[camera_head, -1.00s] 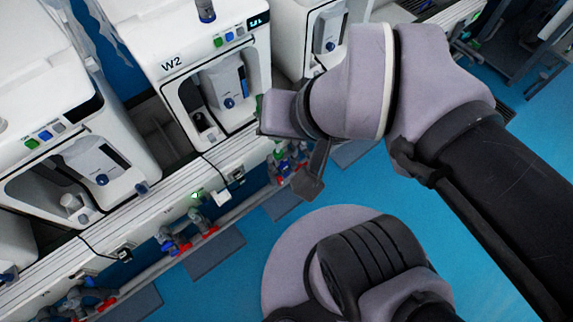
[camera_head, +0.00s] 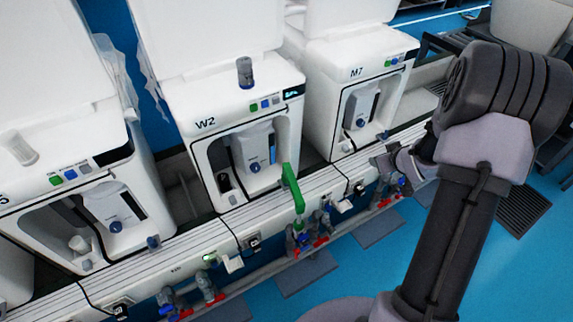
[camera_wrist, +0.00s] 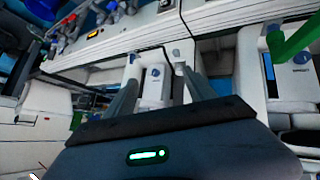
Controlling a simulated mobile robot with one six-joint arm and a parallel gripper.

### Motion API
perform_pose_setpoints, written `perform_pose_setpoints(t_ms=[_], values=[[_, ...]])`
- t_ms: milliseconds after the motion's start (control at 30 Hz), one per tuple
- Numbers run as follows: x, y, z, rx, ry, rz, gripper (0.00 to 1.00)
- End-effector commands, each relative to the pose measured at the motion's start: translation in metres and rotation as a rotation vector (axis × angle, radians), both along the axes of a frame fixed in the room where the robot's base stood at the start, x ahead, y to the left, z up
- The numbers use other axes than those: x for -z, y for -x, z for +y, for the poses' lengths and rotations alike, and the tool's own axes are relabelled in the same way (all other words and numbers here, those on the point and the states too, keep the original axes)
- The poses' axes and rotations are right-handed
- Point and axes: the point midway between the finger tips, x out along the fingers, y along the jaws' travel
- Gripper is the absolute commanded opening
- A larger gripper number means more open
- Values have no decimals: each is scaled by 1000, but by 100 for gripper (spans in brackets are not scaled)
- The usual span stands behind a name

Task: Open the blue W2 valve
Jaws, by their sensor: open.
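The W2 machine (camera_head: 235,135) is white, with its label on the upper front. Below it on the rail is a cluster of grey pipe fittings with small blue and red handles (camera_head: 308,236). Which handle is the blue W2 valve, and how far it is turned, is too small to tell. My gripper (camera_head: 387,162) is in front of M7, right of and apart from the W2 fittings. In the wrist view its fingers (camera_wrist: 157,68) are spread and empty.
The M7 machine (camera_head: 350,100) stands right of W2, and another white machine (camera_head: 75,165) stands left. More fittings with red and blue handles sit below M7 (camera_head: 392,190) and at the lower left (camera_head: 190,298). The blue floor (camera_head: 385,255) in front is open.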

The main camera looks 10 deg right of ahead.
Motion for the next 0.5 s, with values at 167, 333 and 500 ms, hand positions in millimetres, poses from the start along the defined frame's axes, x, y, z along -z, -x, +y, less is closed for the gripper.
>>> perform_pose_setpoints(t_ms=[167, 333, 500], values=[[210, 57, -4, -228, -102, -140, 64], [321, 143, 98, -371, -266, -452, 64], [337, 194, 187, -406, -350, -717, 64]])
